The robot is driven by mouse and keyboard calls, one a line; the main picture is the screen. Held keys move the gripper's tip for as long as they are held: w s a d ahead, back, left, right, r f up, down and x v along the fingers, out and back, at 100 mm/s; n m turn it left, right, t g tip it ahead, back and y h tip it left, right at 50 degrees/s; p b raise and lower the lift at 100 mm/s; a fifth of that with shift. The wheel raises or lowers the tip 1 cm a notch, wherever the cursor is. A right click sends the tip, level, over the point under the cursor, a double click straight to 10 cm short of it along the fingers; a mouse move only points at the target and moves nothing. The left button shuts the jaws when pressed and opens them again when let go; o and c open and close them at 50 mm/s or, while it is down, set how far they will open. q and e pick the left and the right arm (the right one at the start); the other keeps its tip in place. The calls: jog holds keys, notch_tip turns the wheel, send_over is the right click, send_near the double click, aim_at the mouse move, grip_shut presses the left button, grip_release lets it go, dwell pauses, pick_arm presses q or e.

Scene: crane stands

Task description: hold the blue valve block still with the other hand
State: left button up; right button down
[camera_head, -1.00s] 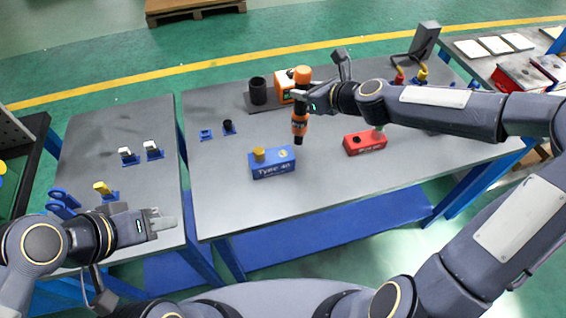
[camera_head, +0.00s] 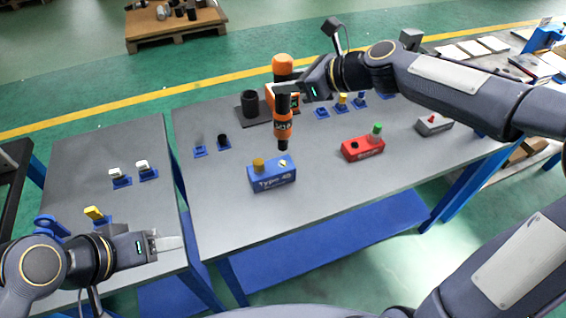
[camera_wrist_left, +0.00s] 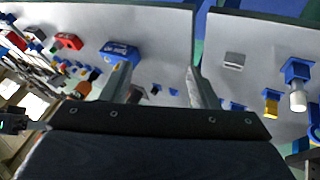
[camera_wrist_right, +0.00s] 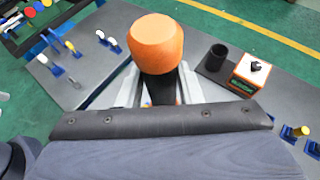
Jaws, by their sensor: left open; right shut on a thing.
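The blue valve block (camera_head: 272,177) sits on the larger grey table, with a yellow knob and a small light-coloured fitting on top. It also shows in the left wrist view (camera_wrist_left: 121,52). My right gripper (camera_head: 288,91) is shut on an orange and black power screwdriver (camera_head: 283,128), held upright with its tip above and slightly right of the block. The screwdriver's orange top fills the middle of the right wrist view (camera_wrist_right: 158,42). My left gripper (camera_head: 170,245) is open and empty over the smaller left table, well apart from the block.
A red block (camera_head: 362,149) with a green knob and a grey block (camera_head: 434,125) stand to the right. A black cup (camera_head: 249,103) stands behind. Blue holders (camera_head: 200,152) lie left of the block. A gap separates the two tables.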

pick_arm(q)
jog(key=shift+o, duration=1.2)
jog(key=shift+w+d+r+n, duration=0.1)
jog(key=shift+w+d+n, duration=0.05)
jog(key=shift+w+n, duration=0.2)
jog(key=w+n+h, duration=0.1)
jog(key=w, duration=0.1)
jog(key=w+d+n+g, duration=0.1)
jog(key=w+n, duration=0.1)
jog(key=w+d+n+h, duration=0.1)
jog(key=w, duration=0.1)
jog(key=shift+w+d+r+g+h, duration=0.1)
jog(key=shift+w+d+g+h, duration=0.1)
jog(key=shift+d+g+h, duration=0.1)
jog(key=w+d+f+n+h, duration=0.2)
jog(key=w+n, duration=0.3)
jog(key=w, duration=0.2)
jog(key=n+h, duration=0.2)
jog(key=n, duration=0.8)
send_near(250, 180)
jog(key=shift+w+d+f+g, duration=0.1)
jog(key=shift+w+d+g, duration=0.2)
jog(key=shift+w+d, duration=0.05)
jog(key=shift+w+d+f, duration=0.2)
jog(key=shift+d+f, duration=0.05)
jog(key=shift+f, duration=0.15)
jog(key=shift+x, duration=4.3)
